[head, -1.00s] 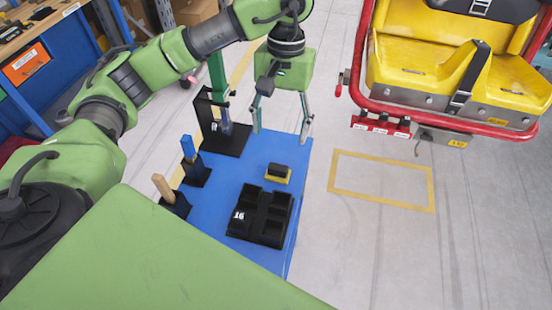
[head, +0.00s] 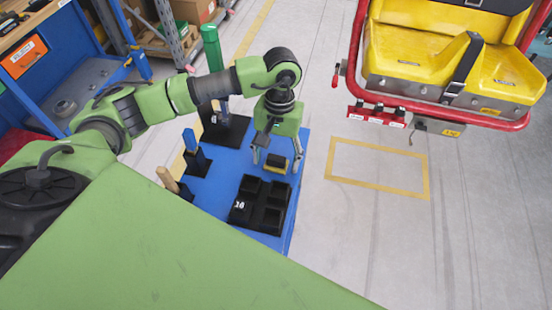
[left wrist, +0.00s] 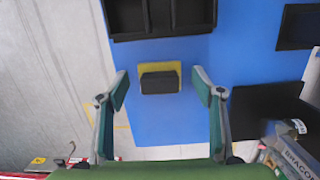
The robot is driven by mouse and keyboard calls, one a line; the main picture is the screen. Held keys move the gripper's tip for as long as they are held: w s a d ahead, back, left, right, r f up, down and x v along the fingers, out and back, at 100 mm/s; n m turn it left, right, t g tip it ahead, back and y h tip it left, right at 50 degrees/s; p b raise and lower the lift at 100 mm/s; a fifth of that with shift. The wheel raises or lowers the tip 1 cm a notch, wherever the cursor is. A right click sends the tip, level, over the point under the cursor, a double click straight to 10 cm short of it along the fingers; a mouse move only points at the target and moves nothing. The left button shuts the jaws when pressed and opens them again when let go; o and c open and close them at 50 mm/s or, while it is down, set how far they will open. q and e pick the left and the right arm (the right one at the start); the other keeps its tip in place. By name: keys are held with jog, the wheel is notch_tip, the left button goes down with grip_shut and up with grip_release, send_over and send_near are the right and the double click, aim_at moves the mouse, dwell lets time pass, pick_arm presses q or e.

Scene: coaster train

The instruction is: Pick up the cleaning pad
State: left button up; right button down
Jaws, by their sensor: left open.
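The cleaning pad (head: 276,163) is a small yellow block with a black grip on top, lying on the blue table top (head: 226,180). In the left wrist view the pad (left wrist: 160,80) shows its yellow edge around the black grip. My left gripper (head: 275,168) points down over the pad, its fingers apart on either side in the picture. In the left wrist view the open left gripper (left wrist: 162,82) has the pad between its fingertips, with nothing held. The height left between fingertips and table is hard to tell. My right gripper is not in view.
A black compartment tray (head: 262,205) stands just in front of the pad. Black holders with a blue-handled tool (head: 190,140) and a wooden-handled one (head: 167,180) stand to the left. A yellow coaster seat (head: 420,60) with a red bar is at the right.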

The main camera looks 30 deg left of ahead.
pick_arm(q)
jog(key=shift+f, duration=0.1)
jog(key=c, duration=1.2)
jog(key=shift+r+b, duration=0.55)
jog(key=shift+r, duration=0.1)
jog(key=w+d+r+b, duration=0.1)
jog(key=d+r, duration=0.3)
jog(key=w+d+r+b, duration=0.1)
jog(key=d+r+b, duration=0.1)
jog(key=d+r, duration=0.2)
jog(key=w+d+r+b, duration=0.2)
jog(key=d+r, duration=0.1)
jog(key=d, duration=0.2)
jog(key=shift+w+d+r, duration=0.1)
jog(key=shift+d+r, duration=0.15)
jog(key=shift+r, duration=0.15)
